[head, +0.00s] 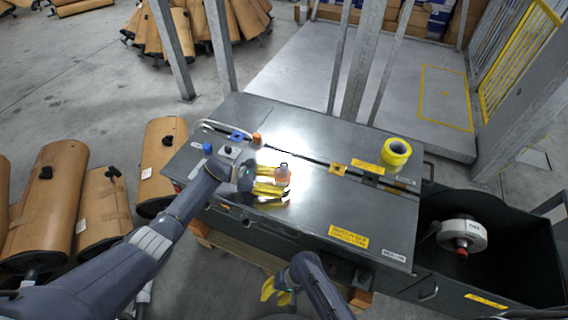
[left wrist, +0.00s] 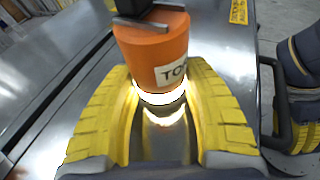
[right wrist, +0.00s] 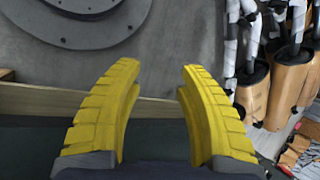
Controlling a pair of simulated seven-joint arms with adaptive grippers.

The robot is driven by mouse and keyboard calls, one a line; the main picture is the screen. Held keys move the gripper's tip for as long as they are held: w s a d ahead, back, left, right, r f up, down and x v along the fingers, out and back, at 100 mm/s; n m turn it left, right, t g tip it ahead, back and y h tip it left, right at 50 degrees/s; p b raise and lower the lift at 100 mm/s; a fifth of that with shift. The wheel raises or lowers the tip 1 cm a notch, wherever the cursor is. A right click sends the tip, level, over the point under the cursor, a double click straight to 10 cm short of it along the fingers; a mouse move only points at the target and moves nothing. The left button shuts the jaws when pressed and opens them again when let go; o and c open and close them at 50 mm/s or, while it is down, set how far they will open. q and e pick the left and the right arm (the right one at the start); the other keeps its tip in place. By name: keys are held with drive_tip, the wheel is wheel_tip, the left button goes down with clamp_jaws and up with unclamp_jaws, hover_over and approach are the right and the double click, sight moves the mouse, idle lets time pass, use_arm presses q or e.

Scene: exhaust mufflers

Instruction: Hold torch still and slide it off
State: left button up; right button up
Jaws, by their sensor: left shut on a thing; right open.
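The torch (left wrist: 155,50) is an orange cylinder with a white label, partly readable as "TO", and a dark top piece. A bright glowing band shows at its lower end. In the head view the torch (head: 283,174) is a small orange shape over the grey metal worktop (head: 330,205). My left gripper (head: 272,188) has yellow fingers on either side of the torch's lower, glowing part and is shut on it; the fingers also show in the left wrist view (left wrist: 160,100). My right gripper (head: 276,290) is open and empty, low in front of the worktop's front edge; its spread fingers fill the right wrist view (right wrist: 160,80).
A yellow tape roll (head: 396,151) sits on the worktop's right side. A blue knob (head: 208,149) and an orange piece (head: 257,138) are at its left. A dark open bin (head: 500,215) holds a white round object (head: 462,234).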

drive_tip(key=w+a+r+n, duration=0.1)
drive_tip(key=w+a+r, duration=0.25)
drive_tip(key=r, duration=0.35)
wheel_tip(320, 180, up, 38)
drive_tip(key=n+t+h, duration=0.2)
drive_tip(key=n+t, duration=0.3)
drive_tip(key=n, duration=0.7)
hover_over(284, 163)
drive_tip(key=s+d, duration=0.2)
drive_tip(key=d, duration=0.2)
drive_tip(key=shift+n, duration=0.3)
drive_tip(key=shift+x, duration=5.75)
drive_tip(key=shift+a, duration=0.15)
drive_tip(key=shift+c, duration=0.4)
clamp_jaws()
drive_tip(key=shift+s, duration=0.1)
